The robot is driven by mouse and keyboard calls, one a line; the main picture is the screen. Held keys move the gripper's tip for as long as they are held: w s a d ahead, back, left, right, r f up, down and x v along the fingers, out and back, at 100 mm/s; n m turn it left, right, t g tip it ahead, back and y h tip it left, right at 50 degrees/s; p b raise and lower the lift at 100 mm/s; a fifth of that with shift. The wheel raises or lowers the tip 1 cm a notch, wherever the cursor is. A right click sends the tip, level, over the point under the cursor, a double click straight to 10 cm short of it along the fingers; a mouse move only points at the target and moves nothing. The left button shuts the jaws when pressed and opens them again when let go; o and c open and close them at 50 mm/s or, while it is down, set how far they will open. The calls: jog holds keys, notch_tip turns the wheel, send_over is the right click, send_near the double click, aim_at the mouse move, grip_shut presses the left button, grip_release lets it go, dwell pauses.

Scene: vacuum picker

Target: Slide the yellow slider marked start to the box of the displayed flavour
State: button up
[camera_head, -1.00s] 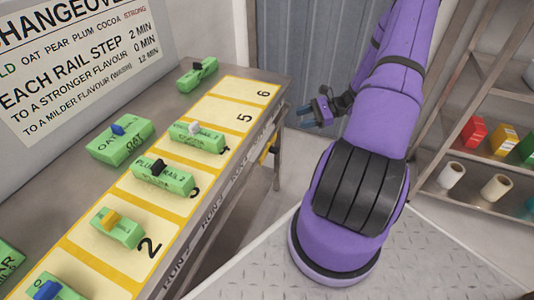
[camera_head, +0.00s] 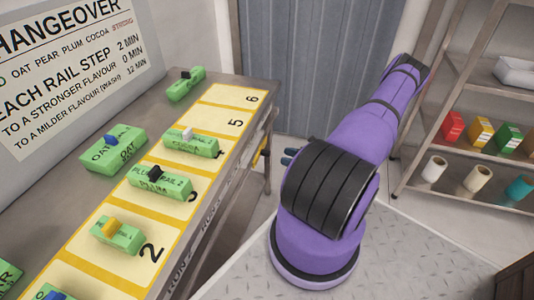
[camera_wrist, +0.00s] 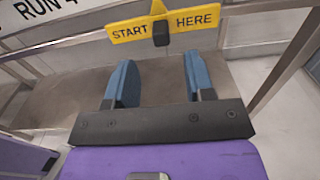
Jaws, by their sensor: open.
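The yellow slider marked START HERE (camera_wrist: 195,20) is at the top of the wrist view, with a dark knob in its middle. My gripper (camera_wrist: 160,80) is open and empty, its two blue fingers pointing toward the slider but apart from it. In the head view only a bit of my gripper (camera_head: 290,155) shows; my arm hides the rest. Green boxes stand on the bench: one reads PLUM RAIL 2 (camera_head: 172,187), one OAT (camera_head: 102,158), one seems to read COCOA (camera_head: 203,147). A green box with a yellow knob (camera_head: 125,241) stands by number 2.
A changeover board (camera_head: 70,95) lists flavours and minutes. The yellow-bordered strip (camera_head: 228,98) has numbered cells. A shelf rack (camera_head: 478,130) at the right holds coloured boxes and rolls. The floor plate (camera_head: 420,255) beside my base is clear.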

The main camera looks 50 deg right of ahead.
aim_at(268, 152)
jog(key=x, duration=0.8)
jog(key=shift+w, duration=0.15)
jog(key=shift+c, duration=0.2)
grip_shut()
